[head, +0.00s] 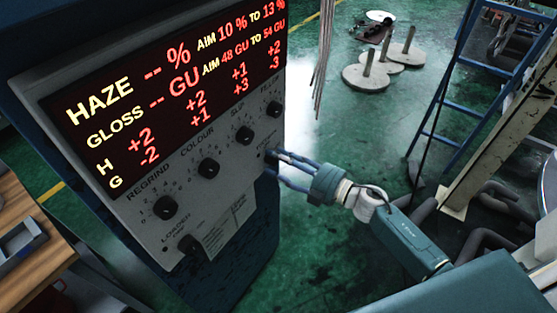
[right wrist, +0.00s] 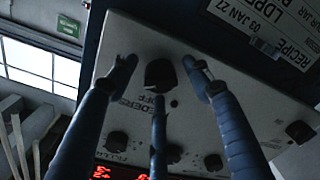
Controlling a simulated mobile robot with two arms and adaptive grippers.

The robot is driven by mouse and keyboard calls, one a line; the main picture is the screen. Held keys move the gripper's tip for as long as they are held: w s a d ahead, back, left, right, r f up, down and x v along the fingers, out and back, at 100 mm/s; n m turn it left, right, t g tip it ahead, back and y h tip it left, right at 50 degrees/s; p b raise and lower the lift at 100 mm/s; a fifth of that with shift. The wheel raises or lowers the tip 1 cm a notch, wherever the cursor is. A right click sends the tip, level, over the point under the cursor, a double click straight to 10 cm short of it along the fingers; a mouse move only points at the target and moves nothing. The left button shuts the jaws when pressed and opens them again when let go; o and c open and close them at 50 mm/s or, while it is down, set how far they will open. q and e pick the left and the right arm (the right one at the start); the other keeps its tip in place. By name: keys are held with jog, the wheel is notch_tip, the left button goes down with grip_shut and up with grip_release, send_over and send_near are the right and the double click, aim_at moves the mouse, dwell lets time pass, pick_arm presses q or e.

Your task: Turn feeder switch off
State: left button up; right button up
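The grey control panel (head: 225,190) has a red-lit display above several black knobs. My right gripper (head: 278,168) reaches in from the right at the panel's lower right edge, where its fingertips mostly hide the feeder switch. In the right wrist view the feeder switch (right wrist: 160,75) is a black knob with "FEEDER" and "OFF" lettering beside it. My right gripper (right wrist: 158,80) is open there, with one finger on each side of the knob and a third finger below it. I cannot tell whether any fingertip touches it. My left gripper is not in view.
A similar black loader switch (head: 190,243) sits at the panel's lower left. Knobs for regrind (head: 164,207), colour (head: 208,167) and slip (head: 243,135) run diagonally above. A wooden table (head: 30,262) is at left. Blue ladder (head: 438,105) and pipes stand right; green floor lies between.

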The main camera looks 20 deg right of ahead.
jog(key=v, duration=0.7)
jog(key=shift+s+d, duration=0.15)
jog(key=shift+s, duration=0.05)
